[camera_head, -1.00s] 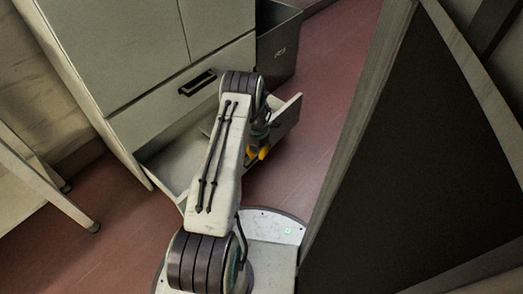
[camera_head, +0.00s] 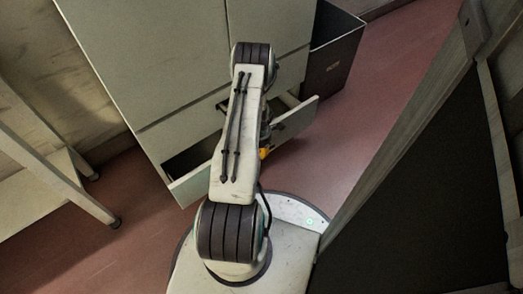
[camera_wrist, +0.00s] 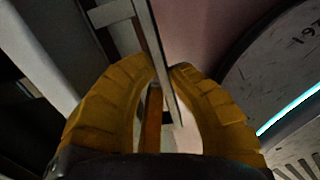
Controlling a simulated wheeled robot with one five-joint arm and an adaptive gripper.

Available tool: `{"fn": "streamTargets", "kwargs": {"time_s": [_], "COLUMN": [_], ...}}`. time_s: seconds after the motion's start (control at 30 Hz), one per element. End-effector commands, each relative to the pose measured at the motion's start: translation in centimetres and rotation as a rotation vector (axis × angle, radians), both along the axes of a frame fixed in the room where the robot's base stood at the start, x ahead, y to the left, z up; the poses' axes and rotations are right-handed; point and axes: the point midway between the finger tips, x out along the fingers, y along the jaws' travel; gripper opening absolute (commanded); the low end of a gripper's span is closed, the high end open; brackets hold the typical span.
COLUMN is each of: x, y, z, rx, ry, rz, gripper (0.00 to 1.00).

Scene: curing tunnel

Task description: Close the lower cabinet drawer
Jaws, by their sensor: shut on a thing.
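The lower cabinet drawer (camera_head: 296,121) is pulled part way out of the pale grey cabinet (camera_head: 160,60). A narrow dark gap shows behind its front, and my arm covers the middle of it. My gripper (camera_head: 265,153) is at the outer side of the drawer front, mostly hidden by my arm, with a bit of yellow finger showing. In the wrist view, my gripper's yellow fingers (camera_wrist: 165,85) curve in on both sides of the drawer front's upper edge (camera_wrist: 157,50) and are closed on the drawer. The exact contact is hard to see.
A dark open bin (camera_head: 333,60) stands right of the cabinet. A pale table frame (camera_head: 60,170) is at the left. A large dark panel (camera_head: 430,180) fills the right side. Reddish floor (camera_head: 380,95) is clear between bin and panel.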

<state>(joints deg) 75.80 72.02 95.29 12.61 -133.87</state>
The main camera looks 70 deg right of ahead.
Motion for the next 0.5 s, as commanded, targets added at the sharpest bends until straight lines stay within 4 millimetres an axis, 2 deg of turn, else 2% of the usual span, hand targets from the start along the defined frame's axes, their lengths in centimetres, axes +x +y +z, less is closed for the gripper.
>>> {"fn": "streamTargets", "kwargs": {"time_s": [0.4,0.43,0.5], "x": [-0.02,-0.03,-0.03], "y": [0.10,0.10,0.10], "z": [-0.15,-0.15,-0.14], "rx": [0.001,0.001,0.003], "ry": [0.000,0.000,0.001], "rz": [-0.001,-0.001,-0.001], "gripper": [0.00,0.17,0.23]}}
